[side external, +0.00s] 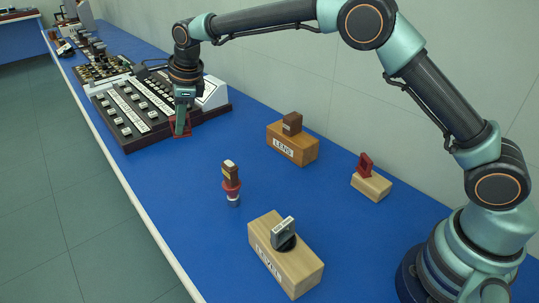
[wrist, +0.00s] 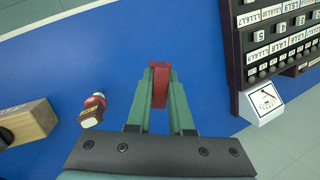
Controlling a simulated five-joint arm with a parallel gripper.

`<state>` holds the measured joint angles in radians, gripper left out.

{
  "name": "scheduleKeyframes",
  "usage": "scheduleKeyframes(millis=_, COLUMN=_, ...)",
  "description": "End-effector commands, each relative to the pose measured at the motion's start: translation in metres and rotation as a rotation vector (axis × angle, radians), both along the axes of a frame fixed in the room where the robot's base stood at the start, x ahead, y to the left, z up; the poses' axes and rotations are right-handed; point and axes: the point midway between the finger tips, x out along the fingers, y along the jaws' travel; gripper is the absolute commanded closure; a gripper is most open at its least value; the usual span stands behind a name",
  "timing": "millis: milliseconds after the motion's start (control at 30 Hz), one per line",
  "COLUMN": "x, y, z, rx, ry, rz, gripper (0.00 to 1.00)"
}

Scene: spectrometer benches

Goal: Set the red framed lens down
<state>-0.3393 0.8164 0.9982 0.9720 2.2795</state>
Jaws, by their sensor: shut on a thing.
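My gripper (side external: 182,122) is shut on a red framed lens (side external: 173,130) at the right end of a dark console, near the blue bench top. In the wrist view the red framed lens (wrist: 159,85) sits between the two green fingers of my gripper (wrist: 160,88), with blue bench around it. The fingers hide part of its frame. I cannot tell whether its lower edge touches the bench. Another red framed piece (side external: 365,164) stands in a small pale wooden block (side external: 371,187) at the right.
The dark console (side external: 133,115) with rows of labelled keys lies close beside my gripper. A wooden block labelled LENS (side external: 292,147), a larger labelled wooden block (side external: 285,257) and a small red and brown upright piece (side external: 231,183) stand nearer. Blue bench (side external: 185,185) is clear between.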

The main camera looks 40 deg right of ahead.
Motion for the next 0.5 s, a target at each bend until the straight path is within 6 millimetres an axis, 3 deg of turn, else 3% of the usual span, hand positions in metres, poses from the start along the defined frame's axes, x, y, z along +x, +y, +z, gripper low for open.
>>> scheduleKeyframes(millis=33, x=0.006, y=-0.022, z=-0.012, rx=0.012, ry=0.033, rz=-0.099, gripper=1.0)
scheduleKeyframes(millis=200, x=0.016, y=-0.082, z=-0.045, rx=0.063, ry=0.119, rz=-0.428, gripper=1.0)
scheduleKeyframes(millis=333, x=0.018, y=-0.117, z=-0.064, rx=0.096, ry=0.153, rz=-0.625, gripper=1.0)
scheduleKeyframes(millis=500, x=0.019, y=-0.141, z=-0.077, rx=0.124, ry=0.168, rz=-0.765, gripper=1.0)
